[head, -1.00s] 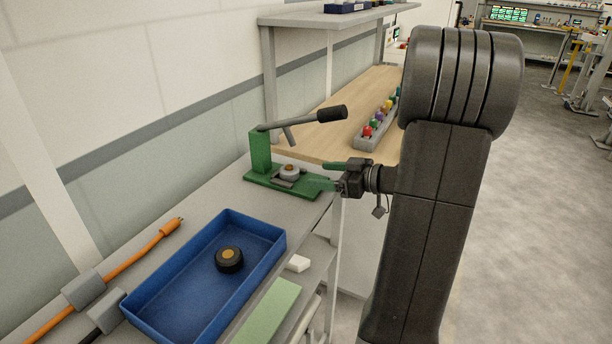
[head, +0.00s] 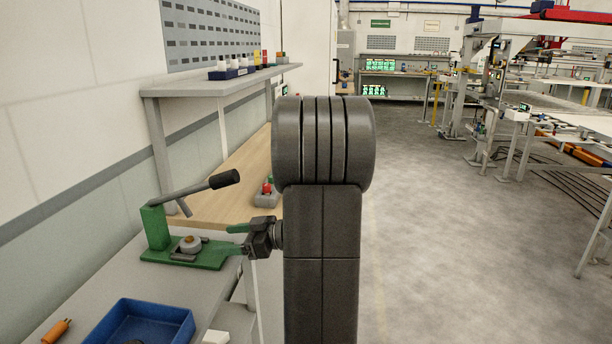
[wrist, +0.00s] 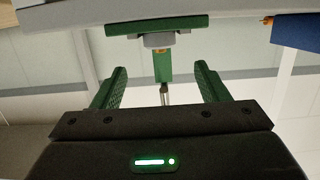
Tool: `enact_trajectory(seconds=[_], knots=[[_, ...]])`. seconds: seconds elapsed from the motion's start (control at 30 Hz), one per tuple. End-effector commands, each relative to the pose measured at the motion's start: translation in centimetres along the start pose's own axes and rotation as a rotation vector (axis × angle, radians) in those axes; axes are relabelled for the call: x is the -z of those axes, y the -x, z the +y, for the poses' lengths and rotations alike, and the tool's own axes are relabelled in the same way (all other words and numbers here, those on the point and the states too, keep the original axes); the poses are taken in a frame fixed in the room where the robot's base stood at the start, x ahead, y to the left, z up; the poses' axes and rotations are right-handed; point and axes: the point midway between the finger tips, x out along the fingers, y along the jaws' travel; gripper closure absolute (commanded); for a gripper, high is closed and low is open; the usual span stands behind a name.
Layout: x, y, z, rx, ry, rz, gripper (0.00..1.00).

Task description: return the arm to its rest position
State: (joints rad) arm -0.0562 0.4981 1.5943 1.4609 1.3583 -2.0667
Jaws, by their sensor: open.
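My arm stands upright in the middle of the head view. My gripper (head: 236,240) points left from it, with its green fingers apart and nothing visible between them. It is beside the right end of the green lever press (head: 157,228), close to its base plate; I cannot tell whether they touch. A grey round part with a tan centre (head: 190,243) sits on the press base. In the wrist view my gripper (wrist: 160,72) also shows open fingers, with the press (wrist: 158,28) upside down beyond them.
The press stands on a grey bench (head: 110,285) with a blue tray (head: 150,318) in front. A wooden bench top (head: 215,200) with coloured items and a raised shelf (head: 220,82) lie behind. Open grey floor (head: 430,230) is on the right.

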Motion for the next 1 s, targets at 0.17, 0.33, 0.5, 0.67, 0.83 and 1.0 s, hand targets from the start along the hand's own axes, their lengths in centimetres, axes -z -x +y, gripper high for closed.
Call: enact_trajectory(seconds=[0.17,0.33,0.5,0.67,0.83,1.0], knots=[[0.1,-3.7,-0.1,0.005,-0.001,-0.001,0.32],[0.1,-6.6,0.0,0.003,0.0,-0.001,0.32],[-0.2,-8.4,0.0,0.001,0.001,-0.001,0.32],[-0.3,-9.0,0.0,0.0,0.001,-0.001,0.32],[-0.3,-9.0,0.0,-0.001,0.0,-0.001,0.32],[-0.2,-8.9,0.0,-0.001,0.001,-0.002,0.32]])
